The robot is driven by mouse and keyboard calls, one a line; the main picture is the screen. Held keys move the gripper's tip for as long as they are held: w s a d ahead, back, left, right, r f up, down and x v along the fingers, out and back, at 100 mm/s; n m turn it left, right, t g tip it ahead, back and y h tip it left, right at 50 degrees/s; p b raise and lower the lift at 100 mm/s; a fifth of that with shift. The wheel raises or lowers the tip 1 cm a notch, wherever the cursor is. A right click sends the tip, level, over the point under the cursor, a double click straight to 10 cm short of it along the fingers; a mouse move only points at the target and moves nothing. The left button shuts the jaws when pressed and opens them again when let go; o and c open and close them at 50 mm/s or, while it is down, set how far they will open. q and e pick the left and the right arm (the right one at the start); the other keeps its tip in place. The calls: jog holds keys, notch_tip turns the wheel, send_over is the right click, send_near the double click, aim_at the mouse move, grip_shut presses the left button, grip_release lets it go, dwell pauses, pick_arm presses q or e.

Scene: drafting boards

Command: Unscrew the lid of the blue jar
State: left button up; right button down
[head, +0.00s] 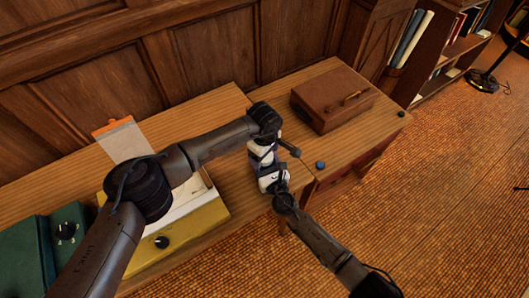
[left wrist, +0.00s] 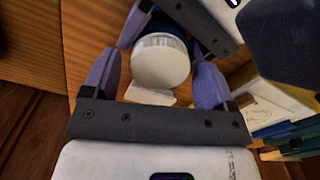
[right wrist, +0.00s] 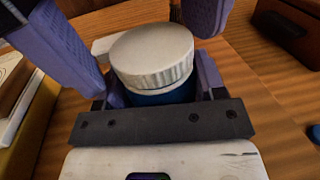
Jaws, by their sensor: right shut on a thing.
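The blue jar (right wrist: 165,97) stands between the fingers of my right gripper (right wrist: 160,84), which is shut on its body. Its white, ribbed lid (right wrist: 152,55) is on top in the right wrist view. In the left wrist view the white lid (left wrist: 160,62) faces the camera, with a little blue of the jar behind it. My left gripper (left wrist: 157,66) is open, with one purple finger on each side of the lid and a gap visible beside it. In the head view the two grippers meet above the desk and hide the jar.
A brown case (head: 325,105) with a handle lies behind right. A small blue round thing (head: 320,165) lies right of the grippers. A yellow box (head: 190,225) with papers, an orange-topped clipboard (head: 122,140) and a green box (head: 30,245) lie to the left.

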pick_arm(q)
jog(key=shift+o, duration=0.2)
jog(key=shift+r, duration=0.15)
jog(key=shift+r, duration=2)
jog(key=shift+c, duration=0.3)
notch_tip(320, 180, up, 2)
jog(key=shift+r+m, duration=0.25)
jog(key=shift+m, duration=0.75)
jog(key=shift+r+m, duration=0.4)
jog(key=shift+m, duration=0.2)
jog(key=shift+f, duration=3.8)
jog(key=c, duration=0.9)
jog(key=shift+n, duration=1.6)
jog(key=shift+c, duration=0.3)
